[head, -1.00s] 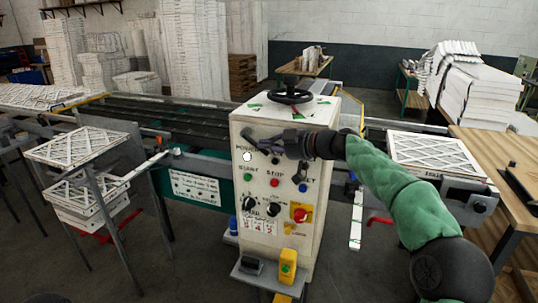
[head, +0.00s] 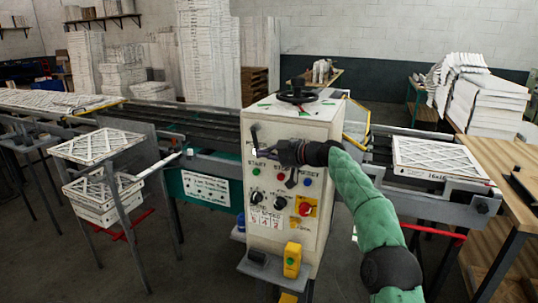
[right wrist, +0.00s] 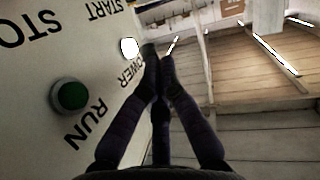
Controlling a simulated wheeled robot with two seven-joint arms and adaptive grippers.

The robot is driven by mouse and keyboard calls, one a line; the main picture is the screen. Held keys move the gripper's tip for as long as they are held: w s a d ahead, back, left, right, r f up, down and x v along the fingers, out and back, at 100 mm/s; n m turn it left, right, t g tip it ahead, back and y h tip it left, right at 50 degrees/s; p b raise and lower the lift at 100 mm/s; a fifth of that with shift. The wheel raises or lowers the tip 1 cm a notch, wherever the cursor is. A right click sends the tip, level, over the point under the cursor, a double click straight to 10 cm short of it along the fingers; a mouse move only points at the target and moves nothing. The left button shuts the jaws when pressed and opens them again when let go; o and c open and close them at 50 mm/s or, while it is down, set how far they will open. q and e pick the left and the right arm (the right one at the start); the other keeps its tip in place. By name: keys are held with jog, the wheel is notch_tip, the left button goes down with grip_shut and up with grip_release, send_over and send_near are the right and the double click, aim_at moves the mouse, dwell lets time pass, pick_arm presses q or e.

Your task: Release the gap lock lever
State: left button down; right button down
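The control box (head: 290,235) stands upright in the middle of the head view. A short dark lever-like bar (head: 254,133) stands nearly upright at the upper left of its front panel. I cannot tell for sure that it is the gap lock lever. My right gripper (head: 258,152) is in front of the panel, just below this bar. In the right wrist view my right fingers (right wrist: 157,62) meet at their tips beside the white power lamp (right wrist: 128,48). No held object shows clearly between them. The gripper hides part of the panel. My left gripper is out of view.
A black handwheel (head: 297,96) sits on top of the box. The panel carries several buttons and knobs, with a red-and-yellow switch (head: 305,208) low down. A green button (right wrist: 70,95) is close to my right fingers. Filters (head: 440,157) lie on the conveyor at right.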

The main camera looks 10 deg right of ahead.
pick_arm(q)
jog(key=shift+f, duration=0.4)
pick_arm(e)
jog(key=shift+w+a+f, duration=0.4)
jog(key=shift+a, duration=0.15)
pick_arm(q)
jog(key=shift+b, duration=0.3)
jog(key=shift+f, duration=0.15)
